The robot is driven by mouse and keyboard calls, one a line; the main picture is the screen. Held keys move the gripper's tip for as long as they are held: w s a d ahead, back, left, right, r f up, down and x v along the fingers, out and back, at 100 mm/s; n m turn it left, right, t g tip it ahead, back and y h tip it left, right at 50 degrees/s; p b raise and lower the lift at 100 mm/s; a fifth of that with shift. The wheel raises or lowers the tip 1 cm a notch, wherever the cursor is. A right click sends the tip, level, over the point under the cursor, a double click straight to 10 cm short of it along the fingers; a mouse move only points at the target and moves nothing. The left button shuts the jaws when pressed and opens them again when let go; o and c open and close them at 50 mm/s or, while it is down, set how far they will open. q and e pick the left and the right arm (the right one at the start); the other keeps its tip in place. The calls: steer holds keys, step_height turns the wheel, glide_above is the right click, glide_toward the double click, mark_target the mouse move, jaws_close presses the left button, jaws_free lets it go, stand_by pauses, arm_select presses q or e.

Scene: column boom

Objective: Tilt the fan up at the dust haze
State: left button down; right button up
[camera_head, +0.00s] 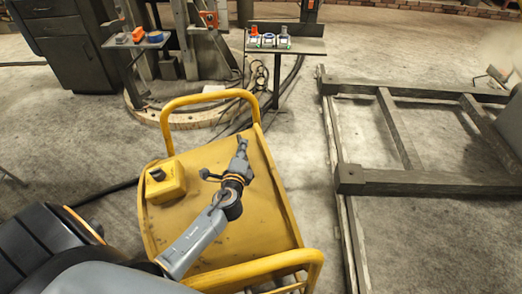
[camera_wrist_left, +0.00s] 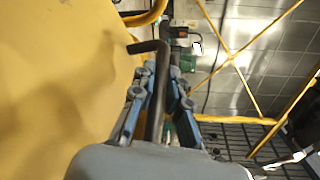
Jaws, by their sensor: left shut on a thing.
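My left gripper (camera_head: 241,150) reaches over the yellow cart (camera_head: 265,215) in the head view. In the left wrist view its blue-grey fingers (camera_wrist_left: 157,95) are shut on a dark bent rod (camera_wrist_left: 160,75), whose short end turns left past the fingertips. I cannot tell from these views what the rod belongs to. No fan can be clearly made out. A pale blurred patch (camera_head: 503,48), possibly the dust haze, hangs at the upper right of the head view. My right gripper cannot be made out.
A yellow box with a black knob (camera_head: 165,181) sits on the cart's left side. Yellow rails (camera_head: 205,98) rise at the cart's ends. A dark frame (camera_head: 405,185) lies to the right. Small tables (camera_head: 285,45) stand behind, with cables on the floor.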

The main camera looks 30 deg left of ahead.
mark_target(231, 151)
arm_select(q)
steer(key=shift+s+a+n+b, duration=0.4)
steer(key=shift+s+a+b, duration=0.1)
steer(key=shift+s+a, duration=0.75)
steer(key=shift+s+a+r, duration=0.15)
steer(key=shift+r, duration=0.05)
steer(key=c, duration=1.3)
jaws_free()
steer(key=shift+c, duration=0.2)
steer(key=shift+s, duration=0.1)
steer(key=v, duration=1.1)
steer(key=shift+s+f, duration=0.1)
steer(key=shift+s, duration=0.3)
